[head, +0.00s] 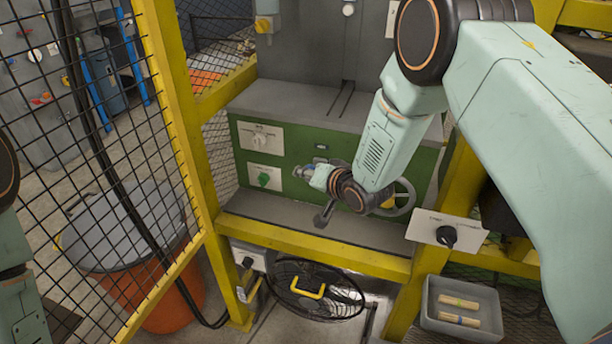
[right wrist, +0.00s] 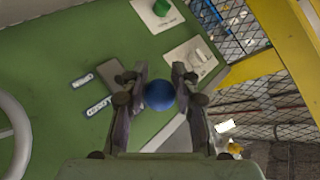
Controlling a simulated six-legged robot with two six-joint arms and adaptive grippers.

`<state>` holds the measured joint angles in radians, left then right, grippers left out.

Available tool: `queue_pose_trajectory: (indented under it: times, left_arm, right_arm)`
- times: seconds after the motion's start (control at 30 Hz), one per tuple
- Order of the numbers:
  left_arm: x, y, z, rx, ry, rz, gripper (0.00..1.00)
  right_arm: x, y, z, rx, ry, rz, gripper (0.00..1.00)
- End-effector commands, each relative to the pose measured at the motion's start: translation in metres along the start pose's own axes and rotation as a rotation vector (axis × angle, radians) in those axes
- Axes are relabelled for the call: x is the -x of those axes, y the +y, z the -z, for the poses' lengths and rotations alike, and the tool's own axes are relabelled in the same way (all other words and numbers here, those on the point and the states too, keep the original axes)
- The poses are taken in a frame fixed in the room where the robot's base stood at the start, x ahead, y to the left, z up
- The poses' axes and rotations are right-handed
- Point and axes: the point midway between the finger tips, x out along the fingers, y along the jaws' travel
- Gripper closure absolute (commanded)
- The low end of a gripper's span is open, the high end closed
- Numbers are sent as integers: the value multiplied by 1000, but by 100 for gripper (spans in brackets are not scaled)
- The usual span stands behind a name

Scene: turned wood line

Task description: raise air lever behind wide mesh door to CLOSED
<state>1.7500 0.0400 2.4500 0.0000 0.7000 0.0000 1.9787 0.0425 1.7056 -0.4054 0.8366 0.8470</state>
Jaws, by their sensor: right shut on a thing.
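The air lever shows as a blue ball knob (right wrist: 159,95) in the right wrist view, in front of the green machine panel (right wrist: 60,50). My right gripper (right wrist: 160,93) is shut on this knob, one finger on each side. In the head view my right gripper (head: 312,176) is at the green panel, and only a little blue shows there. The lever's shaft and pivot are hidden. The yellow-framed mesh door (head: 174,112) stands at the left in the head view. My left gripper is out of view.
A white plate with a green knob (head: 264,179) and one with a pale knob (head: 260,139) are left of my right gripper. A grey handwheel (head: 407,199) is close right. A yellow rail (head: 310,245) crosses below. A grey tray (head: 428,306) holds two wooden pieces.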

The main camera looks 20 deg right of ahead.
Motion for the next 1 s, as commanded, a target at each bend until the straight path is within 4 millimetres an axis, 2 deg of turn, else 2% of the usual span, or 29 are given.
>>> queue_pose_trajectory:
  times: [0.03, 0.57, 0.6, 0.83, 1.0]
  left_arm:
    - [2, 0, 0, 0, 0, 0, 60]
    - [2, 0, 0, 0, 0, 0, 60]
    - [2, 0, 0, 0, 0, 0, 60]
    - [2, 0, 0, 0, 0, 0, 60]
    - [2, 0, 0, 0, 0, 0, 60]
  right_arm:
    - [0, -6, 19, -8, 37, 12, 100]
    - [0, -6, 21, -9, 38, 12, 100]
    - [0, -6, 21, -9, 38, 12, 68]
    - [0, -6, 21, -8, 38, 12, 48]
    - [0, -6, 20, -7, 38, 12, 47]
